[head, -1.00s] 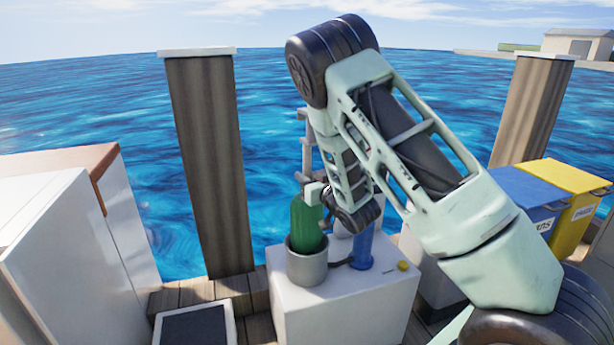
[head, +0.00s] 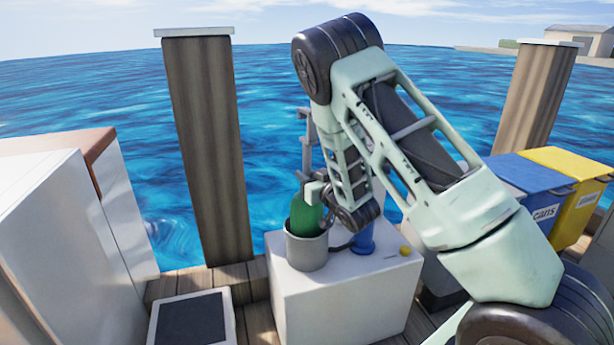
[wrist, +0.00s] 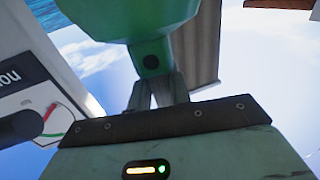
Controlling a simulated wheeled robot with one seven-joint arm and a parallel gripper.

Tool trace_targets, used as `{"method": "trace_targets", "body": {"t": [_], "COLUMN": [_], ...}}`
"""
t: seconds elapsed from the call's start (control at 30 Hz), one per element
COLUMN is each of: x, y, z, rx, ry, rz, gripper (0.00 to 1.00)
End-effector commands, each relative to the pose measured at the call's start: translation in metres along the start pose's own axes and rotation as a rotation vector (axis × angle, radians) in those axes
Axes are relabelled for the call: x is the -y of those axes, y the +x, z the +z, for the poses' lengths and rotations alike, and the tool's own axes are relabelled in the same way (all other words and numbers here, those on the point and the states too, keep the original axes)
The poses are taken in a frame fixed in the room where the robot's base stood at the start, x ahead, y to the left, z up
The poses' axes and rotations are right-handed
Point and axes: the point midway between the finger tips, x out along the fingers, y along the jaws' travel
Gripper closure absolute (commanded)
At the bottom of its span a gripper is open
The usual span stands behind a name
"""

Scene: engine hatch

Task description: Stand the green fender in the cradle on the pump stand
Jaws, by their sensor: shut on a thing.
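The green fender (head: 305,216) stands nearly upright, leaning slightly, with its lower part inside the grey round cradle (head: 307,250) on the white pump stand (head: 345,300). My gripper (head: 316,190) is at the top of the fender and shut on its end. In the wrist view the fender (wrist: 135,20) fills the top of the picture, and my gripper's fingers (wrist: 157,90) meet at its narrow end with a dark hole. The cradle wall hides the fender's bottom, so I cannot tell whether it rests on the cradle floor.
A wooden post (head: 210,150) rises behind left. White cabinets (head: 60,230) stand left; blue (head: 530,185) and yellow (head: 575,185) bins stand right.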

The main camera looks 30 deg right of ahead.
Motion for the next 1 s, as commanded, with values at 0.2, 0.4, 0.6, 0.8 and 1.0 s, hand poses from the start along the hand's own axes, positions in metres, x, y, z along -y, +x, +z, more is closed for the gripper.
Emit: {"method": "trace_targets", "body": {"t": [0.2,0.4,0.6,0.8,1.0], "x": [0.0000,0.0000,-0.0001,0.0000,0.0001], "y": [0.0003,0.0003,0.0003,0.0003,0.0003], "z": [0.0007,0.0006,0.0025,0.0062,0.0068], "rx": [-0.003,-0.003,-0.002,-0.002,-0.002], "ry": [0.000,0.000,0.000,0.001,0.000], "rz": [0.000,0.000,0.000,0.000,0.000], "gripper": [1.00,1.00,1.00,1.00,1.00]}}
